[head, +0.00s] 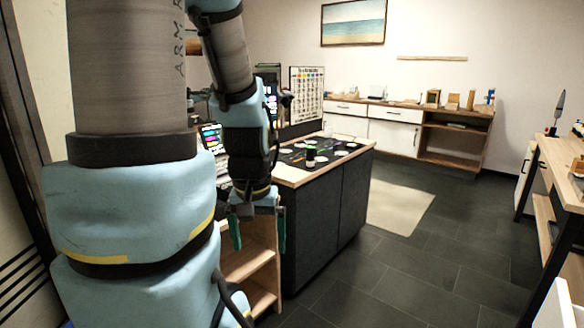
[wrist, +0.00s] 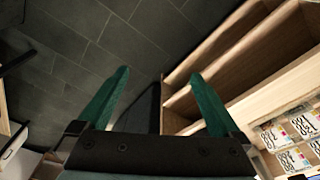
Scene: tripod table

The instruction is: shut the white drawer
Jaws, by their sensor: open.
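White drawers show in the head view in the long cabinet at the back wall: a left one (head: 345,107) and a right one (head: 396,114) with a dark handle. I cannot tell at this distance how far either stands out. My gripper (head: 258,235) hangs pointing down in front of a wooden shelf unit, far from these drawers. Its two green fingers are spread apart and empty, as the wrist view (wrist: 158,75) also shows.
A dark island (head: 325,220) with a wooden top stands beside my gripper, the wooden shelves (head: 250,262) below it. A wooden table (head: 560,155) stands at right, with a white panel (head: 562,308) low at the corner. Dark floor (head: 410,260) between is clear, with a pale mat (head: 400,207).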

